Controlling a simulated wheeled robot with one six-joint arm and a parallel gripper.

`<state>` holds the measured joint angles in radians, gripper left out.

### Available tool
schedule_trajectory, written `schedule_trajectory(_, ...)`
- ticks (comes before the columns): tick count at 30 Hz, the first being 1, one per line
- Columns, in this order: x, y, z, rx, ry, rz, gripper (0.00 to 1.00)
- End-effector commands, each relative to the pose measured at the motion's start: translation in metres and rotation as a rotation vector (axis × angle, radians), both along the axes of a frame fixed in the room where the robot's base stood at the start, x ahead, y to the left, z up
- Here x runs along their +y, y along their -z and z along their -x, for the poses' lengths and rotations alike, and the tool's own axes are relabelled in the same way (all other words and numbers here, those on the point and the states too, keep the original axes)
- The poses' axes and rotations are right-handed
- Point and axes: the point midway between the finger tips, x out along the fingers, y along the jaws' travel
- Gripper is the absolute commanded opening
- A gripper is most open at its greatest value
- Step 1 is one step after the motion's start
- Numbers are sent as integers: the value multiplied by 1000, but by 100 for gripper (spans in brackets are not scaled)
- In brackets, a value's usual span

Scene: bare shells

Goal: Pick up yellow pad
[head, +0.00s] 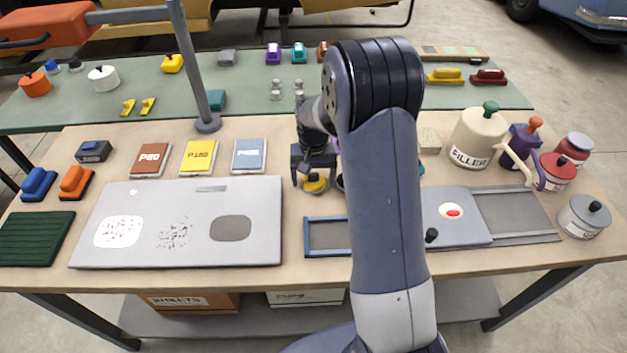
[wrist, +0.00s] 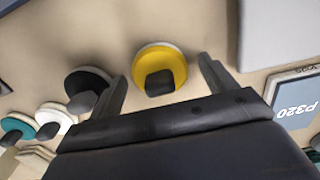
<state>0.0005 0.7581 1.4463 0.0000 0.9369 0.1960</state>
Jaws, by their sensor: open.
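The yellow pad (wrist: 162,62) is a round disc with a pale rim and a dark knob on top. It lies flat on the table. In the head view the pad (head: 314,186) shows just below my gripper (head: 314,172). In the wrist view my gripper (wrist: 160,88) is open and empty, with the pad beyond and between its two fingers. The black knob of the pad is near the line between the fingertips. I cannot tell whether the fingers touch the pad.
A black pad (wrist: 88,84) lies close beside the left finger in the wrist view, with white (wrist: 53,118) and teal (wrist: 17,125) pads further left. A blue P320 sheet pack (wrist: 297,98) is at right. In the head view, a grey panel (head: 258,225) lies left of my gripper.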

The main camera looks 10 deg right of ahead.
Motion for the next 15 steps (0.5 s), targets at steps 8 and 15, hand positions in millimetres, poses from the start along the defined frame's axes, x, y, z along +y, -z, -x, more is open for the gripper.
schedule_trajectory(8,0,0,0,0,0,0,71)
schedule_trajectory(15,0,0,0,0,0,0,52)
